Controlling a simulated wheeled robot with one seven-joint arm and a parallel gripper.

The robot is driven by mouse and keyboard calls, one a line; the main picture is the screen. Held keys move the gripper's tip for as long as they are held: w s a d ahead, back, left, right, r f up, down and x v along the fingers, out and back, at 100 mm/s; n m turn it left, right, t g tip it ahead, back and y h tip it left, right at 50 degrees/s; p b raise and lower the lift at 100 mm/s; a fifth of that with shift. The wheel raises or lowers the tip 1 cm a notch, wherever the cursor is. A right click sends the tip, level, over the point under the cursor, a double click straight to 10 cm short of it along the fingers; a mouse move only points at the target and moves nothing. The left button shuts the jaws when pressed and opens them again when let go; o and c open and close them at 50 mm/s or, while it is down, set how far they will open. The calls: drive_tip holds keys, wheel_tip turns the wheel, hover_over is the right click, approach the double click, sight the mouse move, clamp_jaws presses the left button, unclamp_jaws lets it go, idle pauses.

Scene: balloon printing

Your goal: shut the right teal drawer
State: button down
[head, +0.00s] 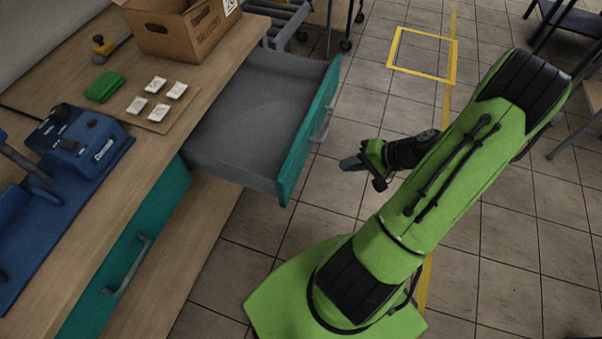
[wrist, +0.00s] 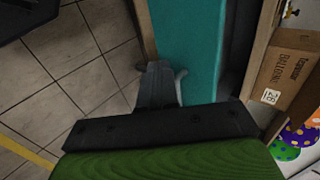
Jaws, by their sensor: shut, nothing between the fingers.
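The right teal drawer (head: 306,135) is pulled well out from the wooden workbench, and its grey inside looks empty in the head view. Its teal front also shows in the wrist view (wrist: 188,45). A grey bar handle (head: 322,124) is on the drawer's outer face. My gripper (head: 352,163) is just outside the drawer front, to the right of the handle in the head view. In the wrist view the gripper fingers (wrist: 160,86) are together and empty, close by the teal front. I cannot tell whether they touch it.
A left teal drawer (head: 125,265) is shut under the bench. On the bench top are a cardboard box (head: 180,30), a green cloth (head: 104,87), several white cards (head: 148,95) and a blue machine (head: 75,145). The tiled floor right of the drawer is open.

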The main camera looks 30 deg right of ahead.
drive_tip(key=b+x, duration=0.1)
drive_tip(key=x, duration=0.3)
drive_tip(key=r+b+x, duration=0.1)
drive_tip(key=x, duration=0.3)
drive_tip(key=w+a+b+x, duration=0.1)
drive_tip(key=x, duration=0.3)
drive_tip(key=shift+a+r, duration=0.15)
drive_tip(key=shift+r, duration=0.25)
drive_tip(key=shift+w, duration=0.25)
drive_tip(key=shift+a+r, duration=0.1)
